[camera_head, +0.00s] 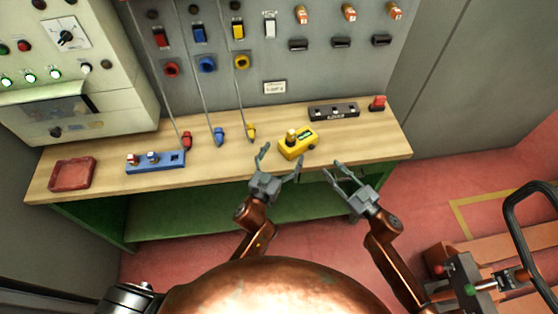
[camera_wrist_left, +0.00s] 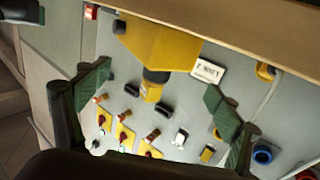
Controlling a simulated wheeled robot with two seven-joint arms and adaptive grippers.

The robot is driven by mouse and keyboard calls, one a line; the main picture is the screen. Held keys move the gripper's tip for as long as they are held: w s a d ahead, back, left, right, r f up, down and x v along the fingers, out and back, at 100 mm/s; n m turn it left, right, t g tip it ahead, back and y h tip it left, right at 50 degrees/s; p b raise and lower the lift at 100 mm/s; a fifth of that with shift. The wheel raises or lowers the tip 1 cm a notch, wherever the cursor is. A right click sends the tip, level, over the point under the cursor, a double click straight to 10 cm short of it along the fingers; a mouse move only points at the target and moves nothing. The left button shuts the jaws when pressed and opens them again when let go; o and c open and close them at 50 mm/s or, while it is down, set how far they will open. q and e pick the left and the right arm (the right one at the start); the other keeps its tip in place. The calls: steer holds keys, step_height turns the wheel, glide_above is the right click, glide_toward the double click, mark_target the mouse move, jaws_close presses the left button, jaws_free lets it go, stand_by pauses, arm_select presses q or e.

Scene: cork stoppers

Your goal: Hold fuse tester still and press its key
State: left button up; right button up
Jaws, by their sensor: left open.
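The fuse tester (camera_head: 300,149) is a small yellow box near the front of the wooden bench, with a dark panel on top and a brass-and-dark upright part at its left end. In the left wrist view the yellow tester (camera_wrist_left: 165,45) shows large between the spread fingers, with the upright part pointing down the picture. My left gripper (camera_head: 282,157) is open and empty at the bench's front edge, just short of the tester. My right gripper (camera_head: 333,173) has its fingers apart and empty, right of the tester and in front of the bench. Which part is the key is unclear.
A dark strip (camera_head: 334,112) and a red-topped block (camera_head: 377,103) stand behind right. Red, blue and yellow plugs (camera_head: 219,136) on cables stand left. A blue fuse rack (camera_head: 155,161) and a red tray (camera_head: 73,174) are further left. A switch panel (camera_head: 270,60) rises behind.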

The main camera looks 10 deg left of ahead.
mark_target(288, 145)
arm_select(q)
steer(key=shift+x, duration=1.6)
steer(key=c, duration=1.7)
arm_select(e)
jaws_close()
